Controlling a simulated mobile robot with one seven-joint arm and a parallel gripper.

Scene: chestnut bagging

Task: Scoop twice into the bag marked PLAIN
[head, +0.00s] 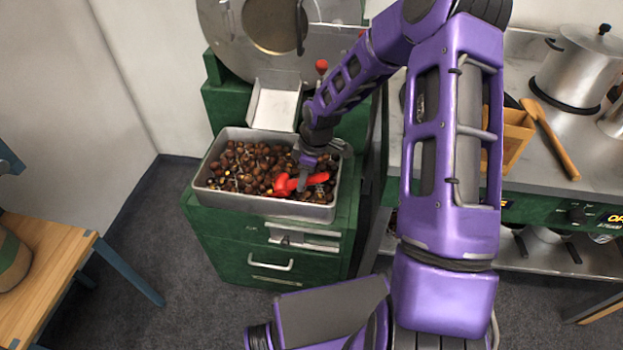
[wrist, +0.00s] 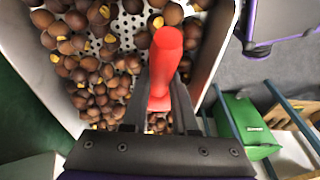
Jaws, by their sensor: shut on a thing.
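My gripper (head: 304,178) is low over the right part of a grey metal tray (head: 262,207) and is shut on a red scoop (head: 285,186). In the wrist view the red scoop's handle (wrist: 165,60) stands between the two fingers. The scoop's bowl cannot be made out clearly, nor whether it holds anything. Brown chestnuts (head: 240,165), some with yellow splits, lie in the tray, and its perforated floor shows in the wrist view. No bag marked PLAIN can be read in either view.
The tray sits on a green cabinet (head: 270,245) below a round metal drum (head: 270,25) and chute (head: 273,107). A wooden table (head: 55,260) is at left with a partly seen greenish-brown object (head: 12,262). A counter with a pot (head: 575,70) and wooden box (head: 515,135) is at right.

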